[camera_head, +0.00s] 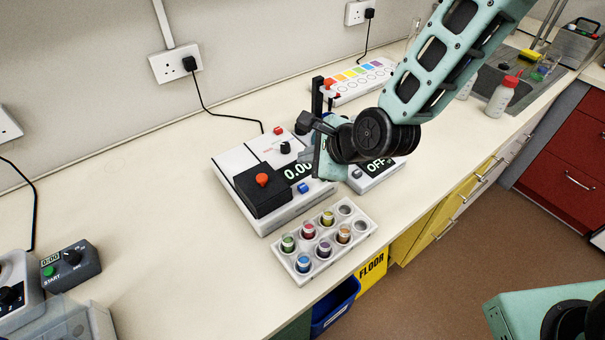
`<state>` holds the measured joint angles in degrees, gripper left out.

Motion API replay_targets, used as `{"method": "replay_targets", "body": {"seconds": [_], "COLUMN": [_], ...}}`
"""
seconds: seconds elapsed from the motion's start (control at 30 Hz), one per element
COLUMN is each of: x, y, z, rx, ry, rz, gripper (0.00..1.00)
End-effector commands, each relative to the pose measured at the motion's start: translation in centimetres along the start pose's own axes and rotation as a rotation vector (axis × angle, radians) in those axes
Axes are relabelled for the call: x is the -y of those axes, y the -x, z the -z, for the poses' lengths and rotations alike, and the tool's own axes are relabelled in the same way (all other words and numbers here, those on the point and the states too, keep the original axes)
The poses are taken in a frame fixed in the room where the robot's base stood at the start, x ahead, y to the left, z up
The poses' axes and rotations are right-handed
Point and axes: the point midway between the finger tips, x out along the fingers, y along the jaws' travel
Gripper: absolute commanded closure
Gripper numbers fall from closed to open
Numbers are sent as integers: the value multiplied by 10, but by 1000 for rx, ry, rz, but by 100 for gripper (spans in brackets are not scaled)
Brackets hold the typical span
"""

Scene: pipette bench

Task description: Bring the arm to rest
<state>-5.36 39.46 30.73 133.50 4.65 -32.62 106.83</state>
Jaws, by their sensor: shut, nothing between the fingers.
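My arm reaches in from the top right over the bench. My gripper (307,156) is at its end, above the back right part of the white instrument with the "0.00" display (229,168). It is small in view and partly hidden by my dark wrist joint. It is shut, with nothing held. I cannot tell how far it is above the instrument.
A white rack (345,244) with several coloured vials stands in front of the instrument. A box reading "OFF" (377,176) is beside my wrist. A colour-striped white unit (359,80) lies behind. A timer (70,263) is at left; the bench between is clear.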

Motion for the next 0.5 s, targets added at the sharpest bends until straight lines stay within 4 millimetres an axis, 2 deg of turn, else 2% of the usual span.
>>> {"method": "replay_targets", "body": {"seconds": [0.27, 0.37, 0.5], "x": [-3, -12, -36], "y": [3, 12, 38], "z": [-2, -5, -8], "rx": [-4, -17, -37], "ry": [44, 192, 558], "rz": [-13, -60, -185], "gripper": [100, 100, 100]}}
